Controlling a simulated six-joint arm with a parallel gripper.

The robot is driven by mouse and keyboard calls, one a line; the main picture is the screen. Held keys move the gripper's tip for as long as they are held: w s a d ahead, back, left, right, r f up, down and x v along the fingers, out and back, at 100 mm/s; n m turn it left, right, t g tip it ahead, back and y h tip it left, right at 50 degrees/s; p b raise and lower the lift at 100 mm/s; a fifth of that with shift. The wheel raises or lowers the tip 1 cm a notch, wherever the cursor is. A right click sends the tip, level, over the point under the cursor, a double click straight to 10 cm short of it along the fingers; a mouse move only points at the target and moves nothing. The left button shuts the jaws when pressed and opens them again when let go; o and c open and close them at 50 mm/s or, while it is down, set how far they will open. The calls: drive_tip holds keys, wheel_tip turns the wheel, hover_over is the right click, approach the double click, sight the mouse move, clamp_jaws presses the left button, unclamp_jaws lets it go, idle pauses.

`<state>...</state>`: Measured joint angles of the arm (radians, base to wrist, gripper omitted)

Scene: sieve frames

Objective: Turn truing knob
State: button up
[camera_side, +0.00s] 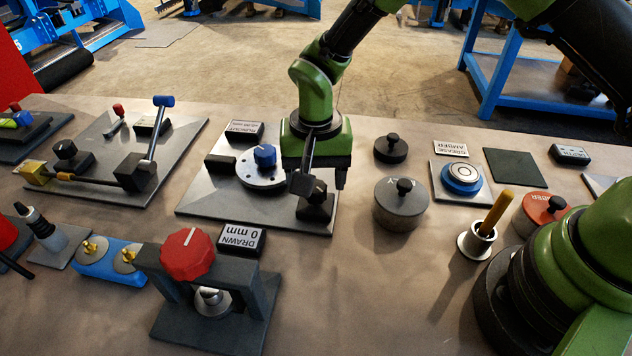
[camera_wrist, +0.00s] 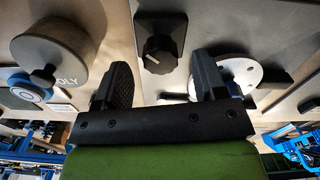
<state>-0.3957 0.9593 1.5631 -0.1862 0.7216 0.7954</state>
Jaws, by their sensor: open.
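A black knob with a pale pointer line (camera_wrist: 158,50) sits on a black block; I take it to be the truing knob. In the side view the block (camera_side: 316,212) stands at the right end of a grey plate (camera_side: 260,222), partly hidden by my gripper. My gripper (camera_side: 320,182) points down above it. In the wrist view my gripper (camera_wrist: 160,80) is open, one finger to either side of the knob's line and nothing between them. I cannot tell how far the fingertips are from the knob.
On the same plate are a round metal disc (camera_side: 262,174) with a blue knob (camera_side: 265,155) and a display (camera_side: 245,131). A grey lidded pot (camera_side: 401,205) stands to the right. A frame with a red knob (camera_side: 187,254) and a "DRAWN 0 mm" sign (camera_side: 241,239) stand in front.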

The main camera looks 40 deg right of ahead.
wheel_tip(320, 180, up, 8)
idle(0.5)
wheel_tip(320, 180, up, 9)
drive_tip(key=t+y, duration=0.1)
drive_tip(key=t, duration=0.1)
hover_over(316, 186)
drive_tip(key=s+d, duration=0.3)
drive_tip(key=d, duration=0.1)
drive_tip(key=s+d+r+n+t, duration=0.2)
drive_tip(key=s+d+r, duration=0.3)
drive_tip(key=s+r, duration=0.25)
drive_tip(key=s+d+t+y, duration=0.1)
drive_tip(key=s+d+t, duration=0.1)
drive_tip(key=s, duration=0.6)
drive_tip(key=shift+s+r+n+t, duration=0.3)
drive_tip(key=shift+n+t, duration=0.1)
drive_tip(key=shift+t, duration=0.2)
